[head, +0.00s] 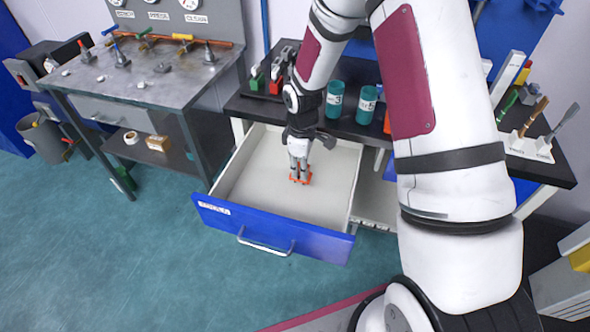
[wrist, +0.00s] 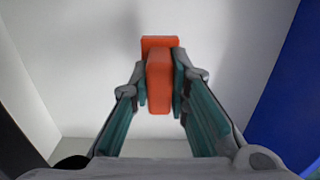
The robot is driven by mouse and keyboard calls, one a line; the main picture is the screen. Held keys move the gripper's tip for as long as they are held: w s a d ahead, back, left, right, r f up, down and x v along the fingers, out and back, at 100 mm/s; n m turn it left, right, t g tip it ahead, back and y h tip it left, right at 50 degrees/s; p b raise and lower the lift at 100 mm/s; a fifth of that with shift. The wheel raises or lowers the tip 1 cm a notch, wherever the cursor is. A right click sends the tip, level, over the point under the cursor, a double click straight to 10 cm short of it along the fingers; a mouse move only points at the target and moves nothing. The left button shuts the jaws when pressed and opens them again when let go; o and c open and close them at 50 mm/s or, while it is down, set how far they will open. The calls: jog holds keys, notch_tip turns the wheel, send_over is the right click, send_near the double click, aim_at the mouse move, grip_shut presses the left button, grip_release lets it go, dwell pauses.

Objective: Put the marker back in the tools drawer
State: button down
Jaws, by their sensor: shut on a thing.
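The tools drawer (head: 245,207) has a blue front with a white label and a metal handle, and it is pulled out with a pale, empty-looking floor. My gripper (head: 300,172) is inside the drawer's outline, pointing down. It is shut on an orange block-like thing, the marker (head: 306,179), near the drawer's middle. In the wrist view the marker (wrist: 159,82) sits between the two fingertips (wrist: 160,90), with the pale drawer floor (wrist: 225,40) behind it. I cannot tell whether the marker touches the floor. Part of it is hidden by the fingers.
A dark bench (head: 235,104) behind the drawer holds teal cups (head: 334,99) and a rack of red and green items (head: 270,78). A brush holder (head: 530,146) stands at the right. A metal table (head: 150,85) is at the left. The drawer's blue front shows at the right of the wrist view.

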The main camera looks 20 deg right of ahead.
jog(key=w, duration=0.3)
jog(key=shift+a+f, duration=0.15)
jog(key=shift+a, duration=0.2)
jog(key=shift+f, duration=1.75)
jog(key=shift+f, duration=0.1)
jog(key=c, duration=1.5)
grip_release()
jog(key=shift+c, duration=0.2)
